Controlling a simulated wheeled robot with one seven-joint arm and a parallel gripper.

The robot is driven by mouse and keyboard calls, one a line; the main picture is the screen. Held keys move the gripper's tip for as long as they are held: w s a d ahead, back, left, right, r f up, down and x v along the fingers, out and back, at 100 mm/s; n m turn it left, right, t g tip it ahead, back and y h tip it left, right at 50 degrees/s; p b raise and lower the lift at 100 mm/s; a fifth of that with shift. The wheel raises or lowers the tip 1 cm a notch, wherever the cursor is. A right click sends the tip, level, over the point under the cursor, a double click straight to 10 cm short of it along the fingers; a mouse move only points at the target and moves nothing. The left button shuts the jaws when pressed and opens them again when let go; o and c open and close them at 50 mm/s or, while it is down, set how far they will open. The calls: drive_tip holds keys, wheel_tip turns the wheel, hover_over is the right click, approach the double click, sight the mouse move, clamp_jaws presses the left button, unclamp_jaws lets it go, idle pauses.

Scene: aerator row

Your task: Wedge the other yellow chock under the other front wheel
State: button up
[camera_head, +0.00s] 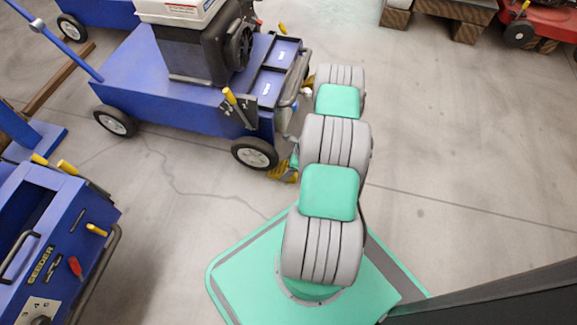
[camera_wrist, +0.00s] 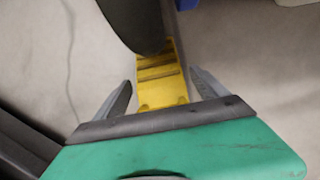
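The blue aerator (camera_head: 185,90) stands at upper left with a black engine on its deck. Its near front wheel (camera_head: 254,153) has a dark tyre and pale hub. A yellow stepped chock (camera_head: 281,174) lies on the floor against or just beside this wheel. In the wrist view the chock (camera_wrist: 162,82) runs to the dark tyre (camera_wrist: 143,22), which hides its far end. My gripper (camera_wrist: 162,88) has its two grey fingers on either side of the chock, with narrow gaps showing. The other front wheel is hidden behind my arm and the machine in the head view.
A blue seeder (camera_head: 50,240) with yellow handles stands at lower left. A red machine (camera_head: 540,22) and wooden blocks (camera_head: 468,32) are at upper right. A wooden beam (camera_head: 60,78) lies at left. The concrete floor on the right is clear.

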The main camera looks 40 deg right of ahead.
drive_tip(key=shift+o, duration=0.4)
drive_tip(key=shift+s, duration=0.1)
drive_tip(key=p+v, duration=0.4)
drive_tip(key=v, duration=0.3)
drive_tip(key=shift+s+r, duration=0.15)
drive_tip(key=shift+r, duration=0.2)
drive_tip(key=w+a+r+n+h+p, duration=0.1)
drive_tip(key=w+a+r+n+p, duration=0.2)
drive_tip(key=r+p, duration=0.85)
drive_tip(key=w+a+r+n+g+p, duration=0.1)
drive_tip(key=a+r+n+p, duration=0.4)
drive_tip(key=r, duration=1.6)
drive_tip(key=w+a+r+n+h+p, duration=0.15)
drive_tip(key=r+n+p, duration=0.4)
drive_tip(key=r, duration=1.05)
drive_tip(key=s+a+r+n+p, duration=0.4)
drive_tip(key=a+r+n+p, duration=0.1)
drive_tip(key=r, duration=0.6)
drive_tip(key=s+a+r+n+p, duration=0.5)
drive_tip(key=r+p, duration=0.1)
drive_tip(key=r, duration=0.5)
drive_tip(key=s+a+r+n+p, duration=0.5)
drive_tip(key=r, duration=0.6)
drive_tip(key=shift+a+r+t+p, duration=0.25)
drive_tip(key=shift+a+t+p, duration=0.1)
drive_tip(key=shift+a+t, duration=0.05)
